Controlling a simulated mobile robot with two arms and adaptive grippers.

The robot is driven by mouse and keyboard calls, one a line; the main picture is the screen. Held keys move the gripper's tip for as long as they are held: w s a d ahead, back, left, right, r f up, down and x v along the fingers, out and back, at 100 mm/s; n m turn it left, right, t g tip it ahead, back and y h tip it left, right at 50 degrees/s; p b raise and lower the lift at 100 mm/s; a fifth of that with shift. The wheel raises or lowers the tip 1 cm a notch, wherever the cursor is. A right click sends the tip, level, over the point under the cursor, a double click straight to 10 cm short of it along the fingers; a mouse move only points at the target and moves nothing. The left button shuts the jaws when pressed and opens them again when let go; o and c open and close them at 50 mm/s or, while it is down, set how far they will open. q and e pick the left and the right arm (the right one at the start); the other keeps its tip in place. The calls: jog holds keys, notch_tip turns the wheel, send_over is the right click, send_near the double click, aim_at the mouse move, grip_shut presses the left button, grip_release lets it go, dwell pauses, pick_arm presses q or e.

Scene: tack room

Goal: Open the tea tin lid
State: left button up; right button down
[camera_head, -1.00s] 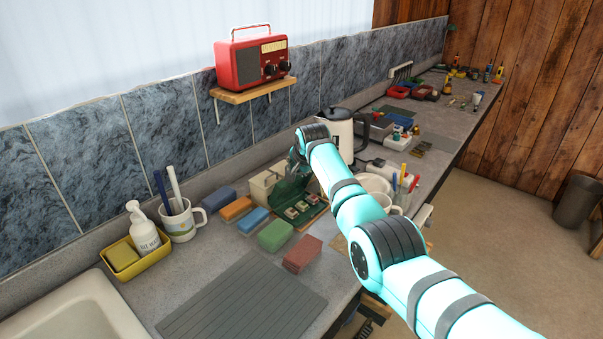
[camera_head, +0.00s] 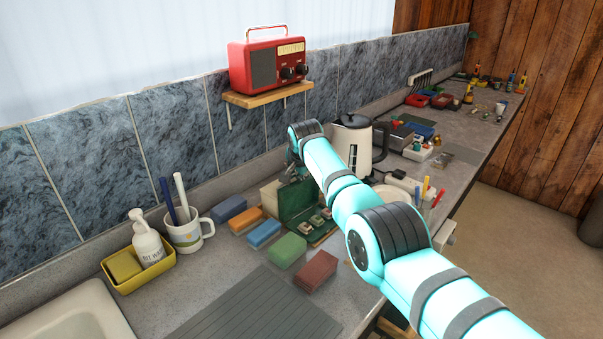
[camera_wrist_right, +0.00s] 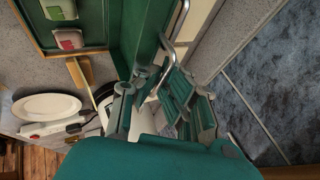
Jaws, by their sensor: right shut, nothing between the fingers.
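The tea tin is a green box with several small packets (camera_head: 318,222) in its tray. Its green lid (camera_head: 297,200) stands raised at the back of the tray, so the tin is open. In the right wrist view the tray's rim (camera_wrist_right: 92,46) and the packets are at upper left, with the green lid (camera_wrist_right: 134,32) beside them. My right gripper (camera_head: 294,172) is above and behind the lid, partly hidden by my own arm. Its fingers (camera_wrist_right: 160,100) are shut and empty near the lid; contact is unclear. My left gripper is out of view.
Blue, orange and green blocks and a brick-red one (camera_head: 316,270) lie in front of the tin. A kettle (camera_head: 352,145) and a plate stand to its right. A radio (camera_head: 266,62) sits on a shelf above. A mug (camera_head: 185,235) is at left.

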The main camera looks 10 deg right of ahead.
jog(key=shift+w+a+r, duration=0.1)
jog(key=shift+w+r, duration=0.05)
jog(key=shift+w, duration=0.05)
dwell(0.3)
jog(key=c, duration=1.8)
grip_release()
jog(key=shift+o, duration=0.2)
jog(key=shift+s+a+r, duration=0.1)
jog(key=shift+r, duration=0.3)
jog(key=v, duration=1.1)
jog(key=shift+s, duration=0.2)
jog(key=shift+f, duration=0.15)
